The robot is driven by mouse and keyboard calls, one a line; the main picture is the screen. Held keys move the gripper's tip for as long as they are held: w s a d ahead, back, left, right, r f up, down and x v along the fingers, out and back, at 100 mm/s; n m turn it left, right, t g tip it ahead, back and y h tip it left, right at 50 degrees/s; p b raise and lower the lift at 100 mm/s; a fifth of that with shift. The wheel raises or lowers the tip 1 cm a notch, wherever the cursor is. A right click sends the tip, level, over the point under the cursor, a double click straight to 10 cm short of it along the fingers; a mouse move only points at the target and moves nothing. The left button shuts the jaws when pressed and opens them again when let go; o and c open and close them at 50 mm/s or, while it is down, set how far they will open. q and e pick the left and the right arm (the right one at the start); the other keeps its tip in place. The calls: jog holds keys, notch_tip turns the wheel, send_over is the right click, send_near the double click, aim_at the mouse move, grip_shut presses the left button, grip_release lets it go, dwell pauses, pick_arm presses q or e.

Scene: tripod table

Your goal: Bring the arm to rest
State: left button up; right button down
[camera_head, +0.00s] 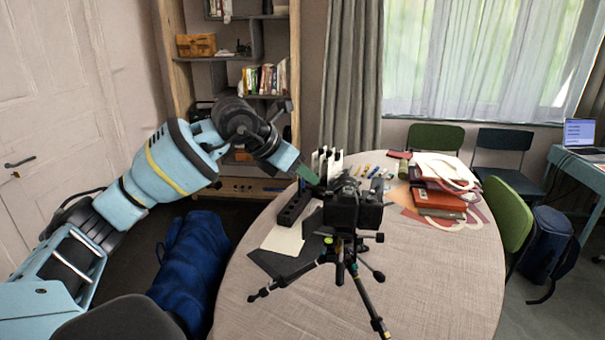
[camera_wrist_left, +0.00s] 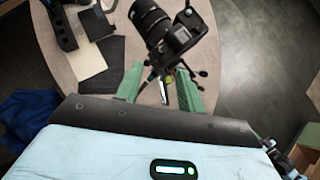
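My left arm reaches in from the left over the round table (camera_head: 430,285). Its gripper (camera_head: 306,172) is at the upper left of the black camera (camera_head: 356,208), which stands on a small tripod (camera_head: 342,262) on the table. In the left wrist view the two green fingers of the gripper (camera_wrist_left: 160,88) are spread apart with nothing held between them. The camera (camera_wrist_left: 172,30) and tripod legs show beyond the fingertips, apart from them as far as I can tell. My right gripper is in neither view.
A black slotted block (camera_head: 294,207) and dark sheets lie left of the tripod. Stacked books and folders (camera_head: 438,198) are at the right of the table. A blue bag (camera_head: 190,262) is on the floor at left. A wooden shelf (camera_head: 177,70) stands behind. The table front is clear.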

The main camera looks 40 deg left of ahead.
pick_arm(q)
jog(key=shift+f, duration=0.1)
dwell(0.3)
jog(key=s+d+f+n+t+h, duration=0.1)
jog(key=s+d+n+t+h, duration=0.15)
jog(key=d+h, duration=0.65)
jog(key=s+d+f+n+t+h, duration=0.1)
jog(key=s+d+n+h, duration=0.3)
jog(key=d, duration=0.9)
jog(key=s+a+f+n+t+y, duration=0.25)
jog(key=a+f+n+y, duration=0.25)
jog(key=f+n+y, duration=0.65)
jog(key=s+a+f+n+t+y, duration=0.1)
jog(key=s+a+f+n+y, duration=0.2)
jog(key=a+f+n+y, duration=0.75)
jog(key=s+d+f+n+g+h, duration=0.5)
jog(key=s+f+n, duration=0.3)
jog(key=s, duration=0.3)
jog(key=s+d+f+n+g+h, duration=0.1)
jog(key=s+d+f+g, duration=0.2)
jog(key=s, duration=0.5)
jog(key=s+d+f+n+g, duration=0.1)
jog(key=s+f+g, duration=0.2)
jog(key=s+g, duration=0.4)
jog(key=w+d+f+t+h, duration=0.2)
jog(key=w+f+t, duration=0.2)
jog(key=f+t, duration=0.4)
jog(key=shift+w+d+f+t, duration=0.15)
jog(key=shift+w+f+t, duration=0.25)
jog(key=shift+f, duration=0.35)
